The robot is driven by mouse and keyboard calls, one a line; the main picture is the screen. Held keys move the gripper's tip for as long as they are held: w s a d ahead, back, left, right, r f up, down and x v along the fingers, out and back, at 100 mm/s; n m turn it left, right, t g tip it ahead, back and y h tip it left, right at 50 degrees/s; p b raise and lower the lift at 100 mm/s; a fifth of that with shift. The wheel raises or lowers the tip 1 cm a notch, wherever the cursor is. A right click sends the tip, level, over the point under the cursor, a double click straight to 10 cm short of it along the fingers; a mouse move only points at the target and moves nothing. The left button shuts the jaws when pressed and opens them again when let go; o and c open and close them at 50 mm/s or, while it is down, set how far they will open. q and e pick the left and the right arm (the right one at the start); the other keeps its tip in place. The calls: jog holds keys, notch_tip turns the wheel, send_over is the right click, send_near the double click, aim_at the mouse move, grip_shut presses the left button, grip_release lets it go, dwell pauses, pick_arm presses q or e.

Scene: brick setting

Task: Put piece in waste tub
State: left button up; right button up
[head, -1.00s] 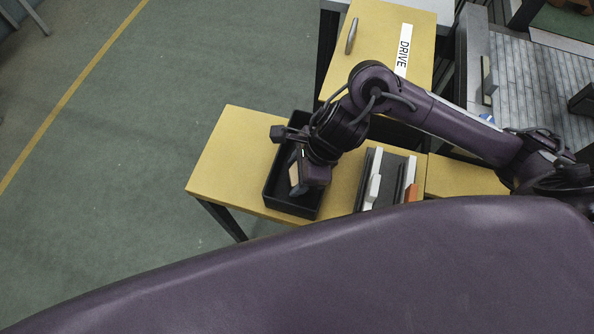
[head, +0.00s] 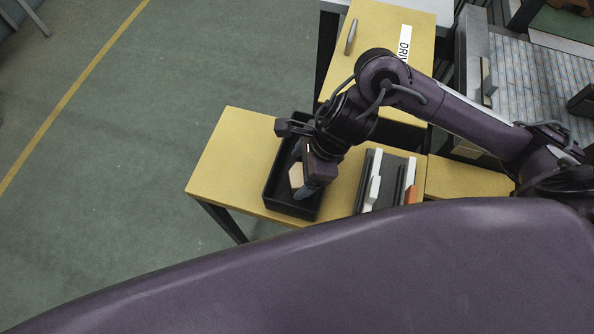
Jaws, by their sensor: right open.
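A black open tub (head: 271,192) stands on the yellow table. A small tan piece (head: 296,177) shows inside the tub's outline, right beside my right gripper's fingers. My right gripper (head: 304,186) is over the tub, pointing down, and is open. The gripper and wrist hide the tub's middle and part of the piece. I cannot tell if the piece touches a finger or rests on the tub floor. My left gripper is not in view.
A dark rack (head: 387,183) with white pieces and an orange piece (head: 411,195) stands right of the tub. A yellow panel marked DRIVE (head: 375,30) with a handle (head: 351,37) lies behind. The table's left part (head: 225,165) is clear.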

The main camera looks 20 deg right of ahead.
jog(key=v, duration=0.5)
jog(key=shift+r+p, duration=0.1)
jog(key=shift+p, duration=0.3)
jog(key=shift+s, duration=0.15)
